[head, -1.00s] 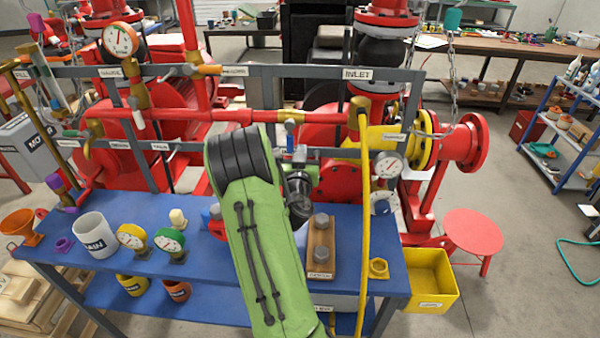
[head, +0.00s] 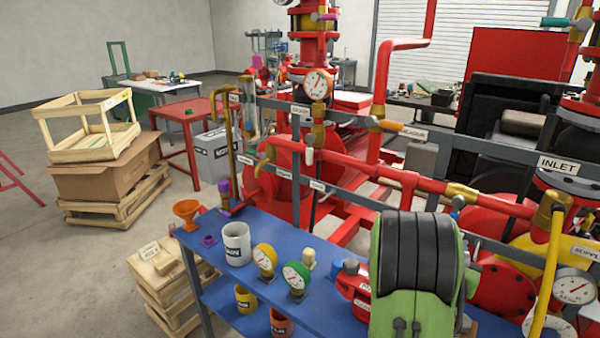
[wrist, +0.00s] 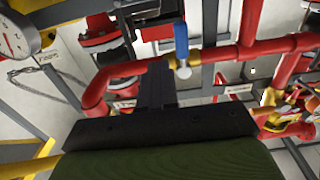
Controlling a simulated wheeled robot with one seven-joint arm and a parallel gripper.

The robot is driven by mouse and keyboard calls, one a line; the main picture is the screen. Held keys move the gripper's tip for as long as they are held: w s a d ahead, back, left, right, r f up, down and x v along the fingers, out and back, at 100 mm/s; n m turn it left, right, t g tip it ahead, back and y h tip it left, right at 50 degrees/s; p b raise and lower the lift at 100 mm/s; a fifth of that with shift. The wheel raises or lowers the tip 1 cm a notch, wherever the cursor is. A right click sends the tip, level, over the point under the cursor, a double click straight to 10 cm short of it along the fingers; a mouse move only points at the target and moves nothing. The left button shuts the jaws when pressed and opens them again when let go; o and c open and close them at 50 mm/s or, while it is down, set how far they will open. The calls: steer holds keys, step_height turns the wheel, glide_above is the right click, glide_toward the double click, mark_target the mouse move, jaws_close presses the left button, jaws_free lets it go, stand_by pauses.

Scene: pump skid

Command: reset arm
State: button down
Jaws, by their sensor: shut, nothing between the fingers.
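My green arm with a black ribbed joint cover rises at the lower right of the head view, in front of the blue bench (head: 290,230). My gripper is hidden behind it there. In the wrist view my dark gripper (wrist: 157,75) is shut with its fingers together and nothing between them. Beyond its tips are a blue-handled valve (wrist: 181,45) and red pipes (wrist: 265,48). I cannot tell the distance between the fingers and the valve.
On the bench stand a white mug (head: 237,243), a yellow gauge (head: 265,260), a green gauge (head: 296,277) and an orange funnel (head: 187,212). The pipe rack with the INLET label (head: 558,165) stands behind my arm. Crates (head: 105,165) stand at left; open floor lies there.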

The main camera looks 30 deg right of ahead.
steer(key=w+a+n+y, duration=0.25)
steer(key=a+y, duration=0.75)
steer(key=a, duration=1.4)
steer(key=s+a+n+g+y, duration=0.1)
steer(key=s+a+n+y, duration=0.2)
steer(key=s+a+n, duration=0.2)
steer(key=s+a+n+g+y, duration=0.1)
steer(key=s+a+n+y, duration=0.2)
steer(key=a, duration=0.7)
steer(key=s+n, duration=0.2)
steer(key=s, duration=0.1)
steer(key=shift+a+g, duration=0.3)
steer(key=shift+f, duration=0.1)
